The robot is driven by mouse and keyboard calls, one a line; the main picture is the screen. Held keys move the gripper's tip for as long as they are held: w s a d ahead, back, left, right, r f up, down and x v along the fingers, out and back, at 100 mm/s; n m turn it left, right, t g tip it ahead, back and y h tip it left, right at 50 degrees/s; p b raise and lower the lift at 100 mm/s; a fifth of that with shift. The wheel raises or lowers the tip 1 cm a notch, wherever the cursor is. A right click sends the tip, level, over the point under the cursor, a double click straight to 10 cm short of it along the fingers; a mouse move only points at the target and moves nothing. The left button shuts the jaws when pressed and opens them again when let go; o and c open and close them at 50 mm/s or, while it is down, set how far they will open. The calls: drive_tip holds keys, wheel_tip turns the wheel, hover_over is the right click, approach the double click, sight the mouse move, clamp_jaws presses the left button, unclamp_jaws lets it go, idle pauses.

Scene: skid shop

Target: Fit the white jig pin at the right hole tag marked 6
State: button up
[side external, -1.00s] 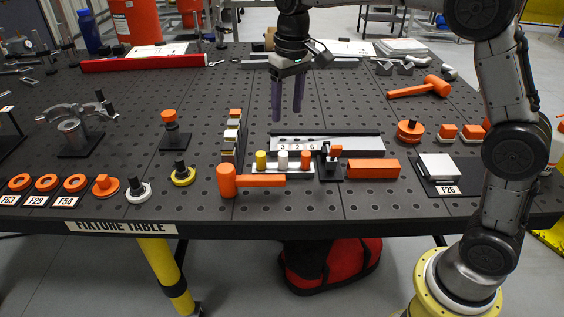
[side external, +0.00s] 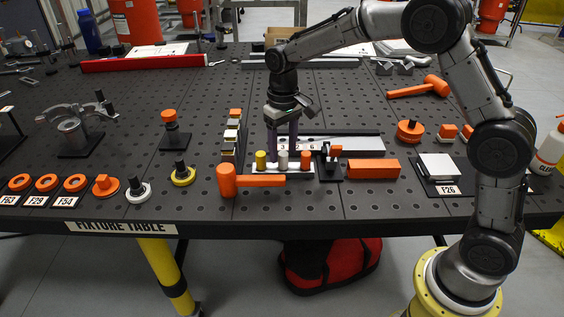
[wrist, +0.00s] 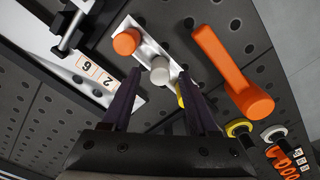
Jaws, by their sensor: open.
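The white jig pin (side external: 283,161) stands upright in a pale holder (side external: 262,172), between a yellow pin (side external: 261,160) and an orange pin (side external: 306,160). In the wrist view the white pin (wrist: 160,72) looks grey and lies between my fingertips. My gripper (side external: 283,155) is open, pointing down, with its fingers around the pin; I cannot tell whether they touch it. The silver plate (side external: 350,144) behind carries number tags. The tag marked 6 (wrist: 92,71) shows beside the tag marked 2 (wrist: 107,82); my fingers partly cover the tag row in the side view. Its holes are not clear.
An orange mallet (side external: 250,180) lies just in front of the holder. A black clamp (side external: 329,165) stands at the holder's right, with an orange block (side external: 373,169) beyond. A stack of upright blocks (side external: 232,140) stands at the left. The table behind the plate is mostly clear.

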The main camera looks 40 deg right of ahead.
sight(284, 153)
drive_tip(key=shift+f, duration=0.55)
clamp_jaws()
drive_tip(key=shift+r, duration=0.15)
idle(0.3)
drive_tip(key=shift+r, duration=2.95)
